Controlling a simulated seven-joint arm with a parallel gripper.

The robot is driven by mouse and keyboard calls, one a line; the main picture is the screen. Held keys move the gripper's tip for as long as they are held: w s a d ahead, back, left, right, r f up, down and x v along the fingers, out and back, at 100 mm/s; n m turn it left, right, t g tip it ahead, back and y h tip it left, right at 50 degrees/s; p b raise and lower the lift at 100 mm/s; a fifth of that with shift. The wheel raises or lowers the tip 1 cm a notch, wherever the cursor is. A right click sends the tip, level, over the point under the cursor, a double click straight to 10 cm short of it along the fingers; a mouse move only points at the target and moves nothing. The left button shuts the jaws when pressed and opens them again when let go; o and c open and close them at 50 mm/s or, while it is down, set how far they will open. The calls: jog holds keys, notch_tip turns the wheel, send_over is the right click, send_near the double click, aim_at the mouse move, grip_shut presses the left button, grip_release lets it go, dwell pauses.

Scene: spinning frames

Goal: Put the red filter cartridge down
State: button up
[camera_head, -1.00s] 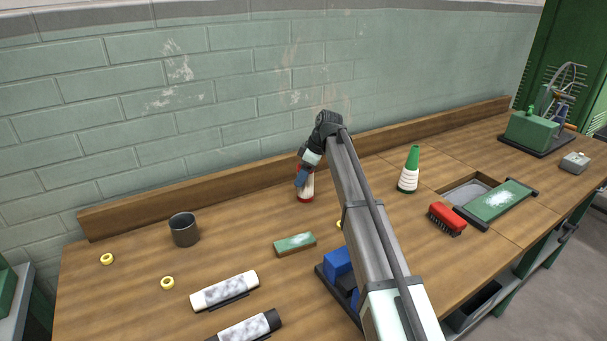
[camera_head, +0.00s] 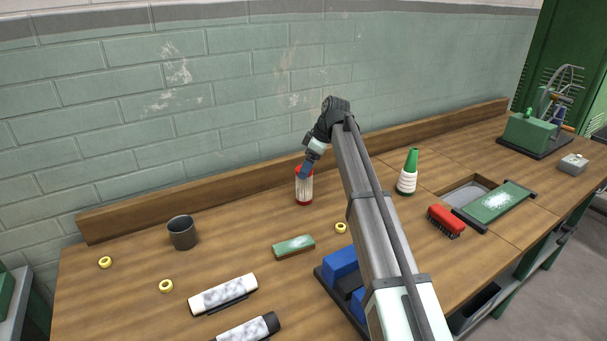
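The red filter cartridge (camera_head: 304,188), with red ends and a pale middle, stands upright on the wooden bench near the back ledge. The cartridge's base appears to rest on the bench top (camera_head: 240,215).
A green block (camera_head: 293,246), a blue vise-like device (camera_head: 341,264), a dark mug (camera_head: 182,233) and yellow rings (camera_head: 166,286) lie around. White cylinders (camera_head: 222,294) lie in front.

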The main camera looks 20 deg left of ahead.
jog(key=v, duration=0.6)
jog(key=shift+r, duration=0.4)
jog(key=shift+d, duration=0.15)
